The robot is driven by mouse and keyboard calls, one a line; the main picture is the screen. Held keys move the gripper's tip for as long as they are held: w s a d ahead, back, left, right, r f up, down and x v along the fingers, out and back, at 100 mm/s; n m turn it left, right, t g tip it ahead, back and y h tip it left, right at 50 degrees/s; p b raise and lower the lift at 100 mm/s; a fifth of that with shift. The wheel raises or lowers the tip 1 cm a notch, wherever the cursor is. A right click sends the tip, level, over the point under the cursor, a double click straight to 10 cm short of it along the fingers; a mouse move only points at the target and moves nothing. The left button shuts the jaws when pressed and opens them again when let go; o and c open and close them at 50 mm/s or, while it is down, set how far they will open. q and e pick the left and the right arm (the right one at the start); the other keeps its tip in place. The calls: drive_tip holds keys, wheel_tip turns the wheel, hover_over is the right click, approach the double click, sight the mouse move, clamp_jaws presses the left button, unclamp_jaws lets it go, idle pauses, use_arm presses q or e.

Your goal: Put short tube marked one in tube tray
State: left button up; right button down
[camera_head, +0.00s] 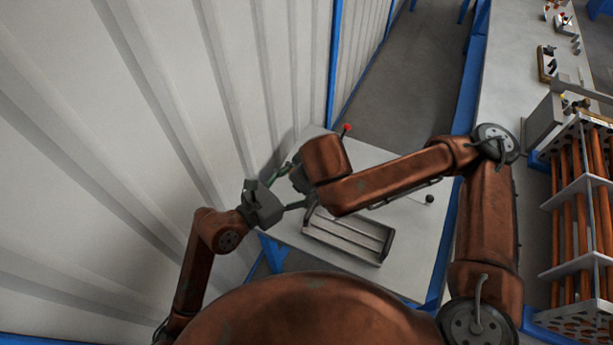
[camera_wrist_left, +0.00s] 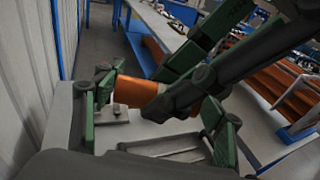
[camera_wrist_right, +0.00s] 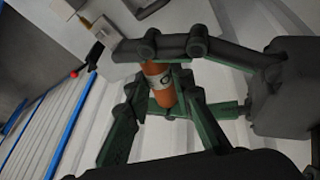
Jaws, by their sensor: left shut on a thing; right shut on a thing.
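A short copper-coloured tube (camera_wrist_left: 130,91) is between both grippers in the left wrist view. It also shows in the right wrist view (camera_wrist_right: 158,70), with a dark mark I cannot read clearly. My left gripper (camera_head: 274,184) and my right gripper (camera_head: 292,172) meet close together beside the wall, both shut on this tube. The tube itself is hidden in the head view by the grippers and my right arm. The tube tray (camera_head: 347,238), a grey metal tray with long slots, lies on the white table just right of and below the grippers. I see no tube in its visible part.
The white table (camera_head: 405,232) has free room around the tray. A red-knobbed lever (camera_head: 347,128) and a small black knob (camera_head: 429,199) stand on it. A corrugated wall (camera_head: 130,120) is close on the left. A rack of long copper tubes (camera_head: 580,220) stands at the right.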

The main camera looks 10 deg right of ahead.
drive_tip(key=c, duration=1.6)
unclamp_jaws()
